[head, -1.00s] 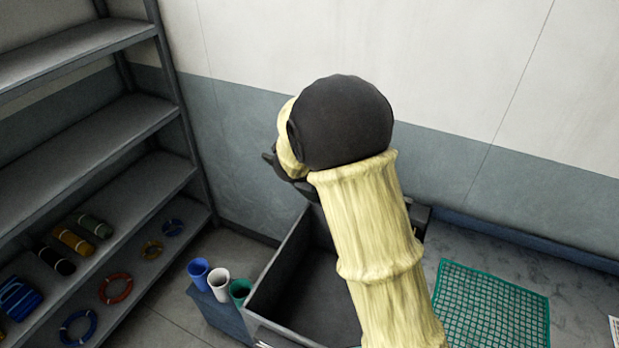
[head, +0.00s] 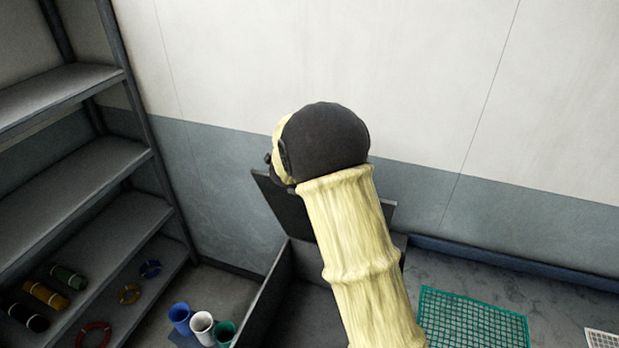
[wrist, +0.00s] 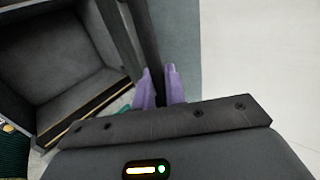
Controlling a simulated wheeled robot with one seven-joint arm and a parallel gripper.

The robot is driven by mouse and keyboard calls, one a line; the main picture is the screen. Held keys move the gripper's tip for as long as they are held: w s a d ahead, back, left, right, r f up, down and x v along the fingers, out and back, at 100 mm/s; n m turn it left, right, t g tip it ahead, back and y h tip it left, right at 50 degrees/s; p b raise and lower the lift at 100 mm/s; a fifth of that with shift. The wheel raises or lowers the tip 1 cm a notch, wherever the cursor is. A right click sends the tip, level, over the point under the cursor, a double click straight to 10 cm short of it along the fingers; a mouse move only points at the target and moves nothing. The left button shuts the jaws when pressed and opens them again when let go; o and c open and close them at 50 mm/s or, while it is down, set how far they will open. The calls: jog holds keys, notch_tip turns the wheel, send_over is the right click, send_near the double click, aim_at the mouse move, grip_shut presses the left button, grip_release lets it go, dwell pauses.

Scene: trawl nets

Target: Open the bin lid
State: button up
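The bin (head: 262,300) is a dark grey box on the floor, and its inside shows open from above. Its lid (head: 282,205) is a dark flat panel, raised steeply at the back of the bin near the wall. My arm hides much of the lid and bin. My gripper is at the lid's upper left edge, mostly hidden behind my arm in the head view. In the wrist view its purple fingertips (wrist: 160,88) lie close on either side of the thin dark edge of the lid, which appears pinched between them. The bin's open inside (wrist: 60,55) shows left of them.
Blue, white and green cups (head: 202,325) stand left of the bin. A grey shelf rack (head: 75,165) with rolls and rings is at the left. The wall (head: 225,190) is close behind the lid. A green mesh mat (head: 475,320) lies on the floor at right.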

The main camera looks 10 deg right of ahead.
jog(key=o, duration=0.4)
jog(key=shift+c, duration=0.2)
jog(key=shift+a+r, duration=0.1)
